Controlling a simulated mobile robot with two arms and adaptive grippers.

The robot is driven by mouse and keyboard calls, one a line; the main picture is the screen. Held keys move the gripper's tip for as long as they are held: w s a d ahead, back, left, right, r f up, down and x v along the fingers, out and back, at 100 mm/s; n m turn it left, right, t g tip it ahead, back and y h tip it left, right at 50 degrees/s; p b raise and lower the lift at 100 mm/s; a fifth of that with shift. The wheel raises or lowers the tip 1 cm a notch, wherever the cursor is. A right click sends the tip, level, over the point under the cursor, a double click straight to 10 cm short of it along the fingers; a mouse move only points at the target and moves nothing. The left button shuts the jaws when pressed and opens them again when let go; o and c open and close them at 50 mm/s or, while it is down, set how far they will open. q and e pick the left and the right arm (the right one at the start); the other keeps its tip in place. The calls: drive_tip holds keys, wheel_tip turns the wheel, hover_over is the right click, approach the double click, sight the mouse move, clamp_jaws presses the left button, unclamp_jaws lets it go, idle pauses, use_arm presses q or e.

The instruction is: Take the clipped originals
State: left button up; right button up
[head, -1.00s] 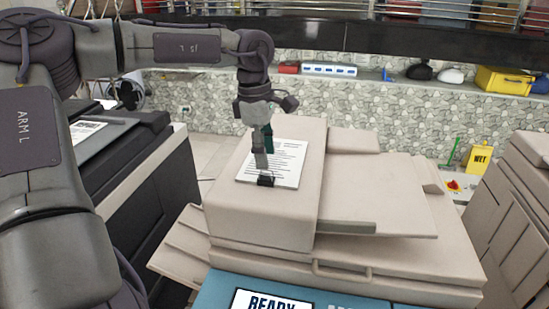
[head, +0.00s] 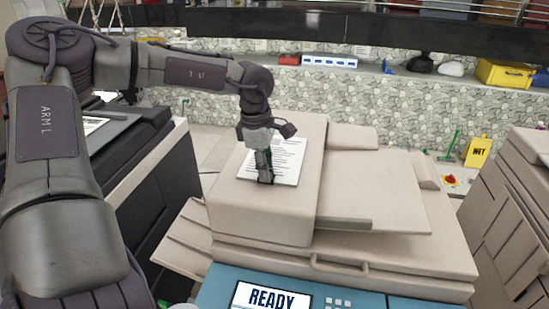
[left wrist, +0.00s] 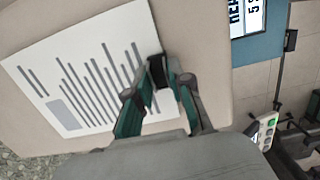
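The clipped originals (head: 287,158) are white sheets with dark text lines, lying flat on the beige top cover of the copier. A black clip (head: 265,180) sits on their near edge; it also shows in the left wrist view (left wrist: 157,70). My left gripper (head: 264,174) points down at the clip. In the left wrist view its green-padded fingers (left wrist: 160,82) stand a little apart, one on each side of the clip. I cannot tell whether they touch it. The gripper hides part of the sheets. My right gripper is not in view.
The copier's blue panel (head: 225,288) reads READY. A side tray (head: 375,195) sticks out to the right. Another copier with a sheet (head: 95,124) stands at left, and another machine (head: 515,220) at right. A yellow wet-floor sign (head: 478,152) stands behind.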

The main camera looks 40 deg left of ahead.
use_arm(q)
clamp_jaws()
drive_tip(key=shift+w+r, duration=0.1)
drive_tip(key=shift+r, duration=0.05)
drive_tip(key=shift+r+b, duration=0.3)
drive_tip(key=shift+b, duration=0.05)
drive_tip(key=r+b, duration=0.2)
drive_tip(key=r, duration=0.1)
drive_tip(key=shift+w+d+r, duration=0.2)
drive_tip(key=shift+d+r, duration=0.05)
drive_tip(key=shift+d, duration=0.1)
drive_tip(key=w+d+r, duration=0.4)
drive_tip(key=d+r, duration=0.5)
drive_tip(key=shift+w+d+r, duration=0.35)
